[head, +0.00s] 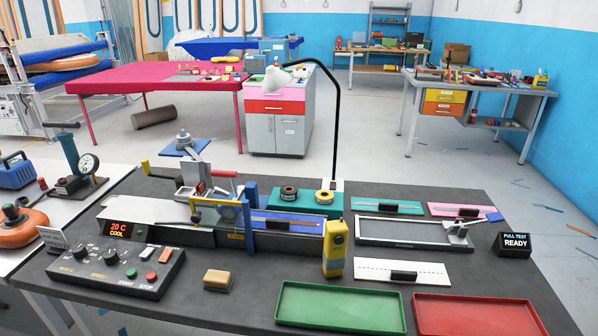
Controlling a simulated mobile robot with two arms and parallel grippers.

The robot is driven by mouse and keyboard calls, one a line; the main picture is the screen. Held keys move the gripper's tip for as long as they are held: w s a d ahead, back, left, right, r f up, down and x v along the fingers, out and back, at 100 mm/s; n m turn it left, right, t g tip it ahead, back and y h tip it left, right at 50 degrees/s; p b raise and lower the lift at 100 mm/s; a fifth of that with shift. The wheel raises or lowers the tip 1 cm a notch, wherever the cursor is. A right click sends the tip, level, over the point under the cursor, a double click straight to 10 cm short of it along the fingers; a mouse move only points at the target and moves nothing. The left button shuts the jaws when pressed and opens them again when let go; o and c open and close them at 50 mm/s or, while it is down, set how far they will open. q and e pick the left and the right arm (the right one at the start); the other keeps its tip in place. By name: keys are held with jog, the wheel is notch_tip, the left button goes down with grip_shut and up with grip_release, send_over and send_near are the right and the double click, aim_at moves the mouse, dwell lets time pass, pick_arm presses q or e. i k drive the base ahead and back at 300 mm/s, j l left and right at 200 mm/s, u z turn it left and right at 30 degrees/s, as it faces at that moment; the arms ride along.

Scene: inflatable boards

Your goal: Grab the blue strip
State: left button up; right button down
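The blue strip (302,229) lies lengthwise on the long grey bed of the bench machine, in the middle of the workbench. A small dark block (282,224) sits on it. Its left part goes behind the yellow and blue frame (232,222) of the machine, so its left end is hidden. Its right end lies near the yellow upright block (336,249). Neither of my grippers shows in the head view.
A control box (117,268) stands front left. A green tray (340,307) and a red tray (476,315) lie at the front right. A white strip (425,273), a teal strip (368,206) and a pink strip (448,209) lie around a metal frame (400,243). A black lamp arm (337,120) rises behind.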

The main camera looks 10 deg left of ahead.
aim_at(278, 222)
jog(key=i+l, duration=0.15)
jog(key=l, duration=0.2)
jog(key=i+l+u, duration=0.1)
jog(key=l, duration=0.3)
jog(key=i+l, duration=0.15)
jog(key=l, duration=0.2)
